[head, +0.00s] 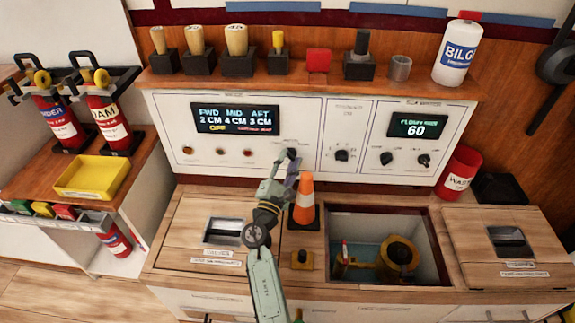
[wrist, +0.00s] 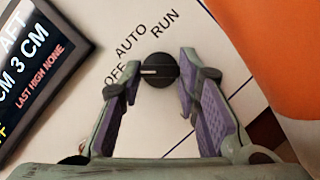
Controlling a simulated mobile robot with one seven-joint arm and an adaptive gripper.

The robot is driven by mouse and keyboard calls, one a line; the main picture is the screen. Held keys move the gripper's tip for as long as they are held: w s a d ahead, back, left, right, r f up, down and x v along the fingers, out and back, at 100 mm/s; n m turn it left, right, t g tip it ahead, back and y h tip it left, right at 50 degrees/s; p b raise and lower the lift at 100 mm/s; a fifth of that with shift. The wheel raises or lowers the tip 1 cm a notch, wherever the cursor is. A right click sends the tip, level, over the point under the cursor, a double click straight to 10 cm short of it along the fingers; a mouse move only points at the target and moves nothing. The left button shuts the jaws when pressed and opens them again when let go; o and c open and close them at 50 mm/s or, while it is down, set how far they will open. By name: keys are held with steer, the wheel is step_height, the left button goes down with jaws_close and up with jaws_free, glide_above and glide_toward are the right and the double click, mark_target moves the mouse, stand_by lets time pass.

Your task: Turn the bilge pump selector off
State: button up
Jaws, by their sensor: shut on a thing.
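The bilge pump selector is a round black knob (wrist: 157,71) on the white panel, with OFF, AUTO and RUN printed around its left and upper side. Its white mark points left, toward the OFF label. In the head view the knob (head: 291,153) is partly hidden by my gripper (head: 287,165). In the wrist view my gripper (wrist: 159,80) has one finger on each side of the knob, with the tips shut on it. The display (head: 236,120) left of the knob reads 2, 4 and 3 CM, with a yellow OFF below.
An orange cone (head: 305,201) stands close to the right of my gripper. An open hatch (head: 438,276) with a yellow pump is at the lower right. Other black knobs (head: 342,155) are farther right on the panel. A shelf (head: 290,88) with several objects runs above.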

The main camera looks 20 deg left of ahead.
stand_by(0.4)
steer(key=o, duration=1.2)
steer(key=shift+c, duration=0.2)
steer(key=v, duration=1.2)
